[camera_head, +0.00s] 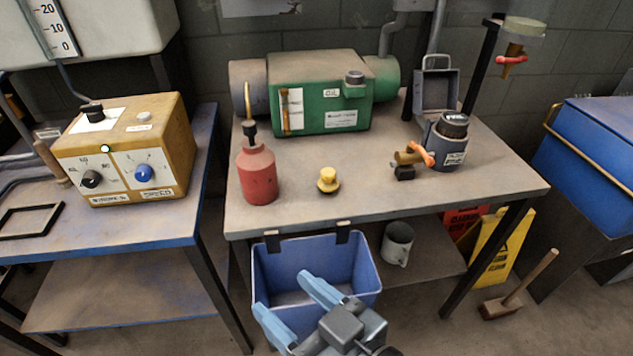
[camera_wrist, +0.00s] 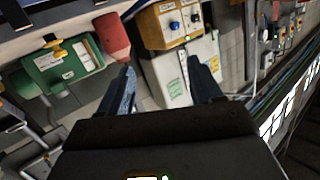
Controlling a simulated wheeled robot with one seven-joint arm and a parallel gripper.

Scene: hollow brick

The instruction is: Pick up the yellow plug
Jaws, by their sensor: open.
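The yellow plug (camera_head: 328,181) stands on the grey table top, right of the red bottle and in front of the green oil machine. It is small, with a round knob on a wider base. In the wrist view a small yellow shape, likely the plug (camera_wrist: 55,46), shows at the upper left. My gripper (camera_head: 282,292) is open and empty, with pale blue fingers. In the head view it appears over the blue bin, below the table's front edge and apart from the plug. In the wrist view both fingers (camera_wrist: 160,70) are spread with nothing between them.
The red bottle (camera_head: 257,172) is left of the plug; the green machine (camera_head: 322,92) is behind. The blue bin (camera_head: 363,272) hangs at the front edge. The table around the plug is clear.

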